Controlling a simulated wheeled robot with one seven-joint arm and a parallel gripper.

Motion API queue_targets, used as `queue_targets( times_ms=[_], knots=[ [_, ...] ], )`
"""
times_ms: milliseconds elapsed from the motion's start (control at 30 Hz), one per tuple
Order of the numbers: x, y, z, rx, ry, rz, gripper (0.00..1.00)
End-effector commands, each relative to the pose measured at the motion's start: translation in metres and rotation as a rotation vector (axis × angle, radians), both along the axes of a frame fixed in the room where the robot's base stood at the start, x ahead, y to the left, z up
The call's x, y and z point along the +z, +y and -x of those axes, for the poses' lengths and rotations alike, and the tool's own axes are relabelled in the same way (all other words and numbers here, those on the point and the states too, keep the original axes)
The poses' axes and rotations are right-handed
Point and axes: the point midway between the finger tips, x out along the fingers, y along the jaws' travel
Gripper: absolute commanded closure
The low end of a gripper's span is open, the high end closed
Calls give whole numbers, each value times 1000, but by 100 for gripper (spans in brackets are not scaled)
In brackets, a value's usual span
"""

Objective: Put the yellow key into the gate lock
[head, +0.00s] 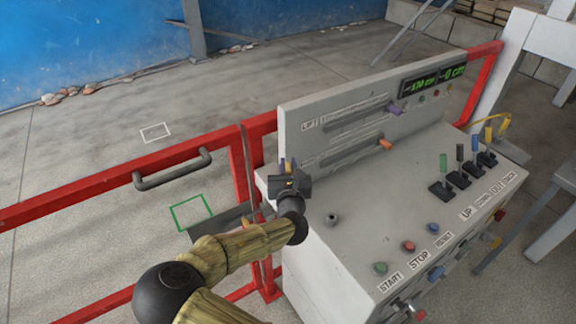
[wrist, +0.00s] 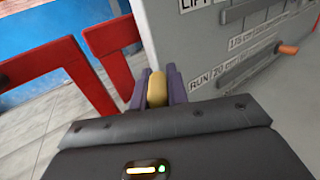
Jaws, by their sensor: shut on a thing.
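My gripper (head: 288,167) is over the left end of the grey control console (head: 345,270), beside the red gate (head: 95,180). In the wrist view its two purple fingers (wrist: 156,90) are shut on a rounded yellow piece, the yellow key (wrist: 156,88). Only the key's yellow end shows between the fingers; the rest is hidden. The key is hard to make out in the head view. A small round grey socket (head: 332,218) is on the console top, right of my gripper. I cannot tell whether it is the gate lock; no lock is clearly visible on the gate.
The console's upright panel (head: 300,125) stands right behind my gripper, with purple and orange slider knobs. Several levers (head: 458,178) and push buttons (head: 408,246) crowd the console's right and front. The gate's grey handle (head: 172,170) juts out. The floor beyond is mostly clear.

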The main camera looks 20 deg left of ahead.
Motion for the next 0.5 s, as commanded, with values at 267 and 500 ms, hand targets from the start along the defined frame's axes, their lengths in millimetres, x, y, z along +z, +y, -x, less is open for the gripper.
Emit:
queue_targets(
  times_ms=[267, 500],
  knots=[
    [-6, 0, 0, 0, -1, 0, 100],
    [-11, 0, 0, 0, -1, 1, 100]
  ],
)
